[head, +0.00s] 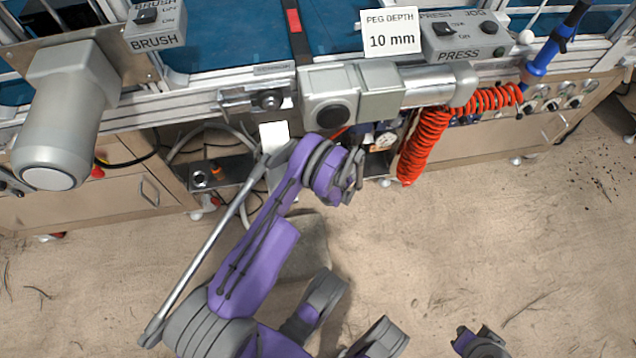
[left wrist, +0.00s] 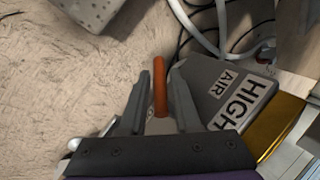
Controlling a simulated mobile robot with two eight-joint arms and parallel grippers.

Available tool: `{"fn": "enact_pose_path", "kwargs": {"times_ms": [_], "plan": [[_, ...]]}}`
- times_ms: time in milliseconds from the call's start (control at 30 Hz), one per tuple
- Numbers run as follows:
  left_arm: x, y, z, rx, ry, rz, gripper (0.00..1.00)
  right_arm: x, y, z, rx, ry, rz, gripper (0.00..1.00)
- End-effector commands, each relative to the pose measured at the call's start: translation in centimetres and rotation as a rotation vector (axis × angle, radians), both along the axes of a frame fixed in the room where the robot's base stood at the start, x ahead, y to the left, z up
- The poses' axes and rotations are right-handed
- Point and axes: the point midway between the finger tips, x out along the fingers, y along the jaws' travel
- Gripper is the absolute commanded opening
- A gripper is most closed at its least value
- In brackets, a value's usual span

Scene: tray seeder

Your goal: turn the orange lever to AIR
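The orange lever (left wrist: 160,86) shows in the left wrist view, standing between the two grey fingers of my left gripper (left wrist: 167,72). The fingers are apart, one on each side of the lever, and I see no clear grip on it. To its right is a grey plate (left wrist: 198,76) with white labels reading AIR (left wrist: 226,78) and HIGH (left wrist: 243,104). In the head view my left arm reaches under the machine's front edge; its wrist hides the lever and fingertips. My right gripper cannot be made out in the head view.
A coiled red hose (head: 428,140) hangs close to the right of my left wrist. Above are the machine's grey motor housing (head: 332,98) and the PRESS switch box (head: 464,38). A large grey motor (head: 68,115) juts out at left. The floor in front is open.

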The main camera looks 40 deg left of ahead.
Motion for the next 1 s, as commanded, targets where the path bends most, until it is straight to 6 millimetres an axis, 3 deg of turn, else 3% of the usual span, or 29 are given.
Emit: {"fn": "enact_pose_path", "kwargs": {"times_ms": [100,267,667,1000], "plan": [[0.00,0.00,0.02,0.000,0.000,0.000,0.27,0.00,0.00,0.01,0.000,0.000,0.000,0.00],[0.00,-0.02,0.04,0.000,0.000,0.000,0.00,0.00,0.00,0.01,0.000,0.000,0.000,0.00],[0.02,-0.05,0.04,0.010,0.012,-0.001,0.00,0.00,0.00,0.01,0.000,0.000,0.000,0.00],[-0.13,0.08,0.26,0.120,0.149,-0.002,0.00,0.00,0.00,0.01,0.000,0.000,0.000,0.00]]}}
